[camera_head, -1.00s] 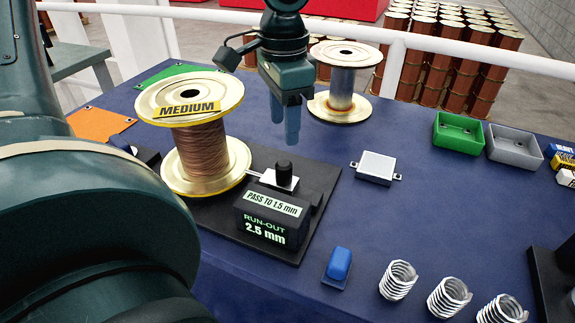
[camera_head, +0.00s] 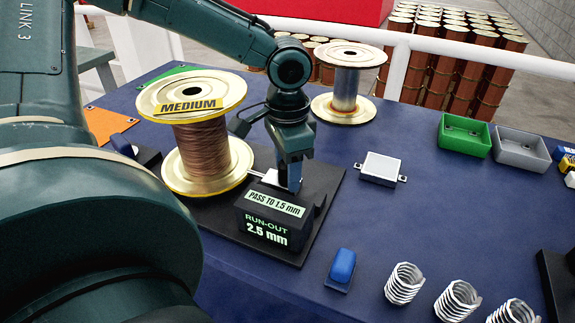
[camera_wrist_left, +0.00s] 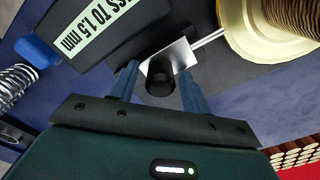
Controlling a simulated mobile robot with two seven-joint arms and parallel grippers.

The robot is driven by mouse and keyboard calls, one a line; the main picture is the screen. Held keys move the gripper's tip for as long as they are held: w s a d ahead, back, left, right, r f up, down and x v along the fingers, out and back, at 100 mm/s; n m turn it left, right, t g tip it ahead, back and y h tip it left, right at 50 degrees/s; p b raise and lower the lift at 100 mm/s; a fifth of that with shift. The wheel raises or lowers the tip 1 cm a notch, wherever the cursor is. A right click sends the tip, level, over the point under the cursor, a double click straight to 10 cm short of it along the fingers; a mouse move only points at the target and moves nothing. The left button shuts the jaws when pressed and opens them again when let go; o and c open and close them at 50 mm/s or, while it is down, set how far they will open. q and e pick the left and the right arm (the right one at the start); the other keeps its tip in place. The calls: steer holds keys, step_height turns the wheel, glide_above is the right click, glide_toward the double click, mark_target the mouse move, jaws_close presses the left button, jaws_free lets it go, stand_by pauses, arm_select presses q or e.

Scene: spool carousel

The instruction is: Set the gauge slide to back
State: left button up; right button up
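The gauge slide (camera_head: 270,178) is a small silver block with a thin rod towards the large spool marked MEDIUM (camera_head: 200,158). It sits behind the black gauge box (camera_head: 268,222), which reads "PASS TO 1.5 mm" and "RUN-OUT 2.5 mm". In the left wrist view the slide's plate (camera_wrist_left: 183,55) carries a black knob (camera_wrist_left: 160,82). My left gripper (camera_head: 292,188) is down at the slide and hides the knob in the head view. In the wrist view its two fingers stand apart on either side of the knob, with gaps showing. My right gripper is not in view.
The gauge stands on a black base plate (camera_head: 320,190) on the blue table. A white-topped box (camera_head: 381,168), a blue switch (camera_head: 342,267) and several springs (camera_head: 404,283) are to the right. A second spool (camera_head: 345,90) and green and grey trays (camera_head: 463,135) are farther back.

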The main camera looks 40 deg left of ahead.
arm_select(q)
jaws_close()
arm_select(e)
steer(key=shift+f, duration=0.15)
